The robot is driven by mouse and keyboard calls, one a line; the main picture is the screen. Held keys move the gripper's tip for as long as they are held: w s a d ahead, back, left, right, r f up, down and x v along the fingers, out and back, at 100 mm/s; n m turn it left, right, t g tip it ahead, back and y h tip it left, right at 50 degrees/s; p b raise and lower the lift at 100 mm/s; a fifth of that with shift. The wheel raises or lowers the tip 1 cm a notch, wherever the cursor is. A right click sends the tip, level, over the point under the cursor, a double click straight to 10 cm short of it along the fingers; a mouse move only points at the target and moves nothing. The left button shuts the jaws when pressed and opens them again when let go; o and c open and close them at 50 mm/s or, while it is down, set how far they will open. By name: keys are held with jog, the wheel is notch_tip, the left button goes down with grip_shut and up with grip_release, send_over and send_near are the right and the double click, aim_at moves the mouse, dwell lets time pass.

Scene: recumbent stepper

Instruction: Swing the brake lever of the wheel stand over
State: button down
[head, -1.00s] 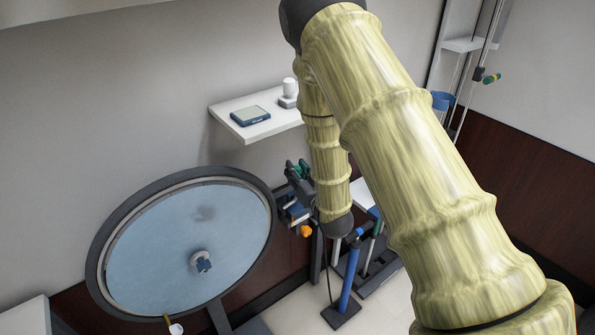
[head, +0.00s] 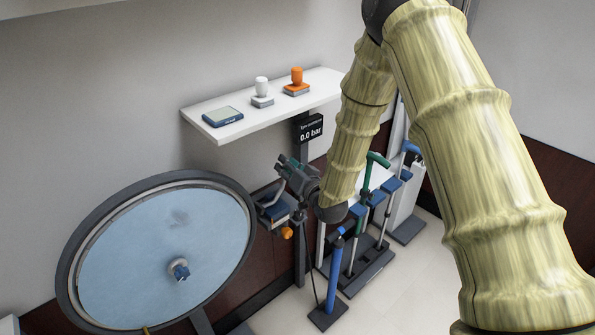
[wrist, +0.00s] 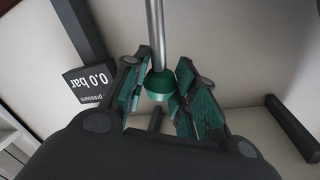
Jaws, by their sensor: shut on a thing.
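The wheel stand's big wheel (head: 160,255), a pale blue disc with a dark rim, stands at the left in the head view. My gripper (head: 290,168), dark with green pads, is right of the wheel near the wall. In the wrist view my gripper (wrist: 164,68) has its fingers on both sides of a metal rod (wrist: 156,35) with a green end (wrist: 159,84), and is shut on it. I cannot tell for sure whether this rod is the brake lever. In the head view my gripper and arm hide the rod.
A white wall shelf (head: 240,125) holds a blue-grey device (head: 222,117), a white knob (head: 262,88) and an orange knob (head: 297,77). A pressure display (head: 310,130) reads 0.0 bar. Blue (head: 334,275) and green-handled (head: 372,162) upright pumps stand right of my gripper, close to my arm.

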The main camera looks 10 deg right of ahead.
jog(key=shift+w+d+f+m+g+b, duration=0.15)
jog(key=shift+w+d+f+m+b, duration=0.25)
jog(key=shift+d+m, duration=0.3)
jog(key=shift+w+d+f+m+g+b, duration=0.1)
jog(key=shift+w+d+f+m+b, duration=0.3)
jog(key=shift+d+m, duration=0.25)
jog(key=shift+w+d+f+m+g+b, duration=0.15)
jog(key=shift+w+d+f+m+b, duration=0.25)
jog(key=shift+d+m, duration=0.3)
jog(key=shift+s+f, duration=0.1)
jog(key=c, duration=1.1)
grip_release()
jog(key=shift+d, duration=0.1)
jog(key=v, duration=1.1)
jog(key=shift+s+d, duration=0.2)
jog(key=shift+s, duration=0.2)
